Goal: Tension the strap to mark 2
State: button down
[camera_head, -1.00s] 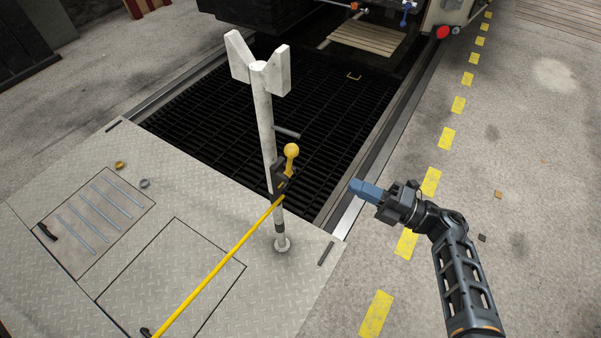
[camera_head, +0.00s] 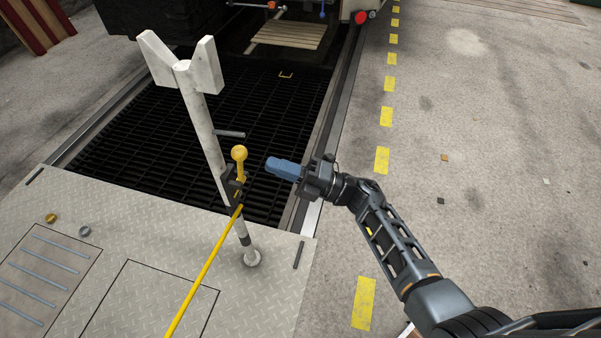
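A yellow strap (camera_head: 205,270) runs from the lower edge of the view up to a dark ratchet (camera_head: 232,186) on a white post (camera_head: 201,125) with a forked top. A lever with a yellow ball knob (camera_head: 239,153) stands up from the ratchet. My gripper (camera_head: 272,166), with blue fingers, is just right of the knob and points at it, with a visible gap between. The fingers look close together, but I cannot tell whether they are shut. No strap marks can be made out.
A black grating (camera_head: 120,140) covers the pit behind the post. A tread-plate floor (camera_head: 270,290) with hatches lies in front. Two small rings, one brass (camera_head: 51,218) and one grey (camera_head: 84,231), lie at left. Concrete floor with a yellow dashed line (camera_head: 382,160) is open at right.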

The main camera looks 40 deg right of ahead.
aim_at(240, 166)
jog(key=shift+x, duration=2)
jog(key=shift+x, duration=1)
jog(key=shift+s+b, duration=0.1)
jog(key=shift+b, duration=0.2)
